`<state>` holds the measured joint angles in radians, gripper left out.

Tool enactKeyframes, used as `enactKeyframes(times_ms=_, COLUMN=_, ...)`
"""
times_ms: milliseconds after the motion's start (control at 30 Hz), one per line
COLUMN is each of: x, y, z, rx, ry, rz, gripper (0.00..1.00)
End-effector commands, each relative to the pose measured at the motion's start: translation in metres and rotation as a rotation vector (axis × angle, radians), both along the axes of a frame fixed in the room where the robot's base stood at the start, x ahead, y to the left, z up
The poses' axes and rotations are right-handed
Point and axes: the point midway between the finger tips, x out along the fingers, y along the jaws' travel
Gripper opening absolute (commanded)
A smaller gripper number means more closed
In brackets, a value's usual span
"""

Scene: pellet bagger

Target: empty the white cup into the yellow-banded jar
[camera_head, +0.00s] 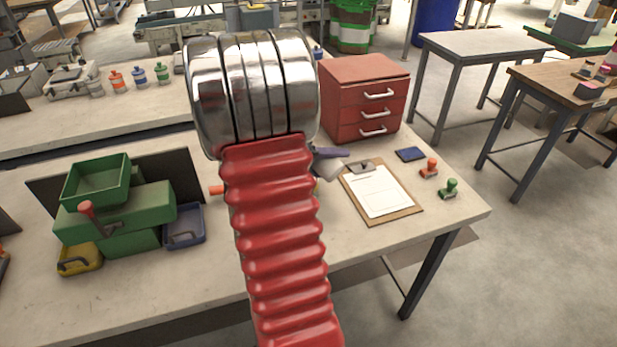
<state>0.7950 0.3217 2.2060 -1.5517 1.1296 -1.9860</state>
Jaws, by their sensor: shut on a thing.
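A small white cup (327,170) shows just right of my arm, tilted, over the bench near the clipboard. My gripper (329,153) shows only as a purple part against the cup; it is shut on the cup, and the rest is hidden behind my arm. The cup's mouth and contents cannot be made out. The yellow-banded jar cannot be made out; a tiny yellowish patch below the cup, at my arm's edge, is too small to identify.
A red drawer cabinet (362,97) stands behind the cup. A clipboard (380,191), a blue pad (410,154) and orange (429,168) and green (449,189) stamps lie at right. Green bins (115,212) stand at left. The bench front is clear.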

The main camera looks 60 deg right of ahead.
Motion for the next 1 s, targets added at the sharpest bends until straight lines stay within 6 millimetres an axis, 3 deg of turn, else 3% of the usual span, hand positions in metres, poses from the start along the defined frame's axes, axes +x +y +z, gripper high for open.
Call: enactKeyframes(times_ms=1000, x=-0.0017, y=-0.0032, z=0.0065, rx=0.033, ry=0.134, rz=-0.011, gripper=0.23)
